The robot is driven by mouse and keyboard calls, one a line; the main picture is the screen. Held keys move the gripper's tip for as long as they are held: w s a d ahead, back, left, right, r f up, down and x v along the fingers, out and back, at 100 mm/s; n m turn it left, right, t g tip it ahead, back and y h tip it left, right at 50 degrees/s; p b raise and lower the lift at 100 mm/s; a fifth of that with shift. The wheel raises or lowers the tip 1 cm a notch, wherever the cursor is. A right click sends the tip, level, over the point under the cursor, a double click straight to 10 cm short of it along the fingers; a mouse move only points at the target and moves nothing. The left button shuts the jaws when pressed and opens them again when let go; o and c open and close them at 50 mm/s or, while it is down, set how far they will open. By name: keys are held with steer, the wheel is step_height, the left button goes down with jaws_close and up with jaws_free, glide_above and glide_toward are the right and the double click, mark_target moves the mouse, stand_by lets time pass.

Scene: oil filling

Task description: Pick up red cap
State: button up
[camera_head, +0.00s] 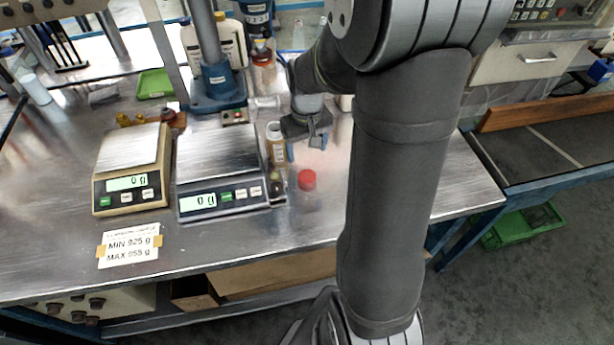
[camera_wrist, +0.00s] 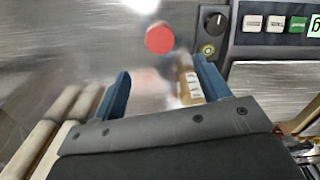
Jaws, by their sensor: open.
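The red cap (camera_head: 307,180) lies on the metal table, right of the grey scale. In the wrist view the red cap (camera_wrist: 159,38) is ahead of and between my blue fingertips, with a gap to them. My gripper (camera_wrist: 165,82) is open, with nothing clamped between its fingers. In the head view my gripper (camera_head: 305,148) is partly hidden behind my own wrist, beyond the cap. A bottle with brown contents and a label (camera_head: 276,145) stands beside the gripper; in the wrist view the bottle (camera_wrist: 188,82) shows close to one finger.
A grey scale (camera_head: 217,153) and a beige scale (camera_head: 133,160) stand on the left, both reading 0 g. A blue press stand (camera_head: 217,82) rises behind them. A paper label (camera_head: 129,244) is taped at the front. The table around the cap's right side is clear.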

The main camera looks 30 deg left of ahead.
mark_target(307, 176)
step_height(307, 176, down, 11)
steer(key=shift+r, duration=0.15)
steer(key=shift+w, duration=0.1)
stand_by(0.3)
steer(key=c, duration=1)
